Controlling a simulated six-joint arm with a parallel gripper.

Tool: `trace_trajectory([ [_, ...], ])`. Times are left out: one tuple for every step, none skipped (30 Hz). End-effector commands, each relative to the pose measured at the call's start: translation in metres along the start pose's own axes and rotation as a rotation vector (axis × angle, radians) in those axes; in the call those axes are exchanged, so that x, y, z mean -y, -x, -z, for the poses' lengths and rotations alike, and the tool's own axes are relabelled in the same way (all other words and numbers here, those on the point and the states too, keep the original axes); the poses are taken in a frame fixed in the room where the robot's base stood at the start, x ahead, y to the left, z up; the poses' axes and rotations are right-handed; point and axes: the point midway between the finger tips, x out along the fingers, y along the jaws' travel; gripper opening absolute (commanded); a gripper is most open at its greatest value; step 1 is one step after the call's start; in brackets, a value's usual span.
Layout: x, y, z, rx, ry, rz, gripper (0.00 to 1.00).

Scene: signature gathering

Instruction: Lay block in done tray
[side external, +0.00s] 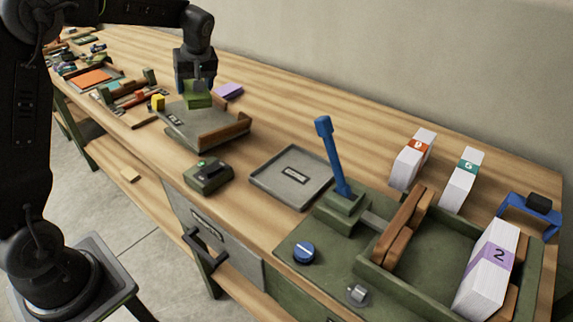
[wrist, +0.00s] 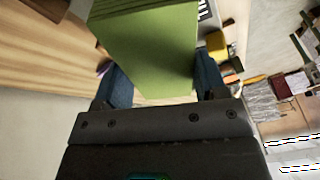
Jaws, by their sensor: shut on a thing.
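My gripper (side external: 195,82) points down over the far left part of the bench. It is shut on a green block (side external: 197,99), held over the back of a grey tray with wooden sides (side external: 176,122). In the wrist view the green block (wrist: 152,50) fills the space between the two fingers, with layered edges along its top. I cannot tell whether the block touches the tray. A flat grey tray (side external: 268,184) with a small label lies empty in the middle of the bench. The labels are too small to read.
A purple pad (side external: 229,91) lies right behind the held block, and a yellow cube (side external: 158,103) stands to its left. A small green device (side external: 208,176) sits near the front edge. A blue lever (side external: 332,155) and white numbered blocks (side external: 487,268) stand at the right.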

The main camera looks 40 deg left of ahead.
Motion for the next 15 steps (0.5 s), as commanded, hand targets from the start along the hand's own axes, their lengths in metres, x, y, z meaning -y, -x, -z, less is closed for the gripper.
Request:
trace_trajectory([
  [-0.012, 0.006, -0.018, -0.003, -0.111, -0.056, 0.39],
  [-0.018, 0.009, -0.028, -0.003, -0.18, -0.088, 0.39],
  [-0.026, 0.013, -0.041, -0.004, -0.27, -0.131, 0.39],
  [-0.032, 0.015, -0.051, -0.002, -0.337, -0.161, 0.39],
  [-0.037, 0.018, -0.06, -0.001, -0.402, -0.19, 0.39],
  [-0.044, 0.022, -0.073, 0.002, -0.486, -0.226, 0.39],
  [-0.048, 0.025, -0.082, 0.004, -0.546, -0.251, 0.39],
  [-0.052, 0.027, -0.09, 0.006, -0.604, -0.274, 0.39],
  [-0.057, 0.03, -0.101, 0.011, -0.677, -0.302, 0.39],
  [-0.06, 0.033, -0.108, 0.013, -0.73, -0.322, 0.39],
  [-0.064, 0.035, -0.116, 0.017, -0.779, -0.34, 0.39],
  [-0.067, 0.038, -0.125, 0.021, -0.839, -0.362, 0.39],
  [-0.069, 0.04, -0.131, 0.024, -0.881, -0.375, 0.39],
  [-0.071, 0.042, -0.137, 0.027, -0.919, -0.389, 0.39],
  [-0.073, 0.045, -0.143, 0.03, -0.965, -0.404, 0.39],
])
